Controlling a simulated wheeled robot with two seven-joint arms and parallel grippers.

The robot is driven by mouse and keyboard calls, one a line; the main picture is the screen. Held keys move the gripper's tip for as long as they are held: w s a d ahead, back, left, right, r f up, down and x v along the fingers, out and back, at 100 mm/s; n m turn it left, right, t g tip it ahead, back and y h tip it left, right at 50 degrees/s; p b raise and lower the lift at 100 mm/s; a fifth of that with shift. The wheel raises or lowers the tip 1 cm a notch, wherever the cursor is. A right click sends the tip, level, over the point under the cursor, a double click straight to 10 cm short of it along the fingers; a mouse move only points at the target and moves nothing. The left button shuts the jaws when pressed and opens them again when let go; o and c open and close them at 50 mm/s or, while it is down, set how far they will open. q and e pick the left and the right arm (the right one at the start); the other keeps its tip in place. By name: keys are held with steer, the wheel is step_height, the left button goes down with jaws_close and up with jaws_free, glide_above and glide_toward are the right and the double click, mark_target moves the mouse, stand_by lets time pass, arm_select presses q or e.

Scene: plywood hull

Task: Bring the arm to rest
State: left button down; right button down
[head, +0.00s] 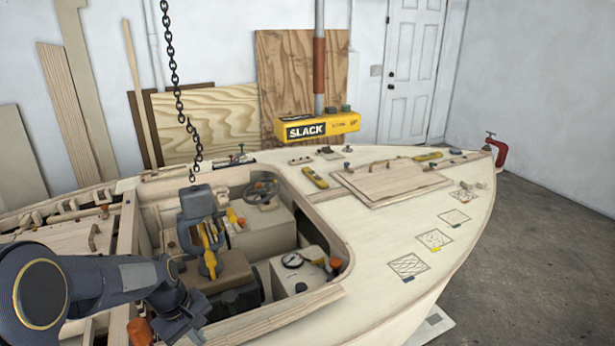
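My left arm comes in from the lower left, with its large dark blue joint near the picture's edge. My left gripper (186,318) is a dark blue-grey shape at the end of the arm, low over the near side of the hull's open cockpit. Its fingers are too small and dark to tell whether they are open or shut, and I see nothing clearly held. My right arm and gripper are not in view. The plywood hull (385,240) fills the middle.
A chain (173,70) hangs above a grey and yellow unit (197,205) in the cockpit. A steering wheel (262,191) and gauge (292,260) stand nearby. A yellow SLACK box (318,127) hangs on a pole. The right foredeck has several marked patches; the floor at right is clear.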

arm_select(q)
steer(key=s+d+r+m+t+h, duration=0.2)
steer(key=s+r+m+t, duration=0.15)
steer(key=s+r, duration=0.85)
steer(key=s+d+m+t, duration=0.1)
steer(key=s+m, duration=0.4)
steer(key=s, duration=0.6)
steer(key=shift+d, duration=0.35)
steer(key=shift+s, duration=0.1)
